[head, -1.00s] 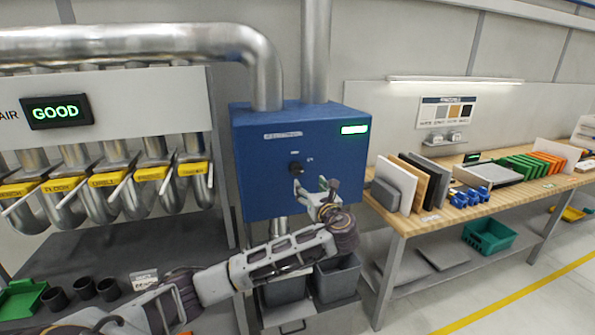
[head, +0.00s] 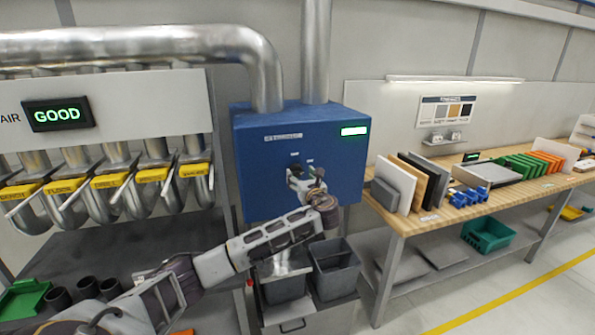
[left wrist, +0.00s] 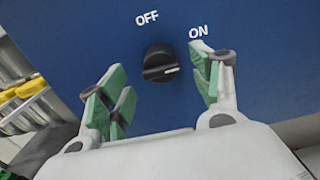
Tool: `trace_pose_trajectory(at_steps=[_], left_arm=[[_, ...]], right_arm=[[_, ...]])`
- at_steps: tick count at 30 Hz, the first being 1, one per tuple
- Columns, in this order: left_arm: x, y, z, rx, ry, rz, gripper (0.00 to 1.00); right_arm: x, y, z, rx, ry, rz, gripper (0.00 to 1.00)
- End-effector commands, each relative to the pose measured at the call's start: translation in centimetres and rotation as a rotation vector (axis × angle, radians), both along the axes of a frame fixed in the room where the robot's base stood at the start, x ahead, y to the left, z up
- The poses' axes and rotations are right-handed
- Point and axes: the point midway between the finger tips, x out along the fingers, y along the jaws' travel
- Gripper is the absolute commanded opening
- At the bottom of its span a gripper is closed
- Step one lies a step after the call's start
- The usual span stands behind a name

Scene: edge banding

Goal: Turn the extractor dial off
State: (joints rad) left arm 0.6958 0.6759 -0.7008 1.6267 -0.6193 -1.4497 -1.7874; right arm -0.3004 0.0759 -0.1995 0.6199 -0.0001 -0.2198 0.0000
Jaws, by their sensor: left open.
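The extractor dial (left wrist: 160,63) is a round black knob on the front of the blue extractor box (head: 260,190). Its white mark points to the right, on the side of the printed ON label (left wrist: 200,31). The OFF label (left wrist: 147,18) is above the dial, to its upper left. My left gripper (left wrist: 158,85) is open, with one green-padded finger to each side of the dial and a gap to it on both sides. In the head view my left gripper (head: 303,180) is in front of the box and partly covers the dial. My right gripper is not in view.
A lit green display (head: 355,131) is on the box's upper right. Steel ducts (head: 260,70) rise above it. Grey bins (head: 335,270) stand below. Yellow-tagged pipes (head: 110,182) are at left, and a wooden bench (head: 450,210) with panels is at right.

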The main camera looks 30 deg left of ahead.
Motion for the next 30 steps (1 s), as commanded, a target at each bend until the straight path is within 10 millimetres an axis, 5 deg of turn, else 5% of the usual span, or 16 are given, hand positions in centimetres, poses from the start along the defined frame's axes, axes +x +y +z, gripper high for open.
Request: trace_pose_trajectory(at_steps=[12,26,30], left_arm=[[2.5,2.9,0.1,0.0,0.0,0.0,0.64],[2.8,3.3,0.0,-0.001,0.001,0.0,0.64],[2.8,3.3,0.0,-0.001,0.001,0.0,0.48]], right_arm=[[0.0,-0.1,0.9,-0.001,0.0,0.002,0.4],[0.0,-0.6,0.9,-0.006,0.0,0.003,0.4],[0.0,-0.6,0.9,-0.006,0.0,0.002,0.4]])
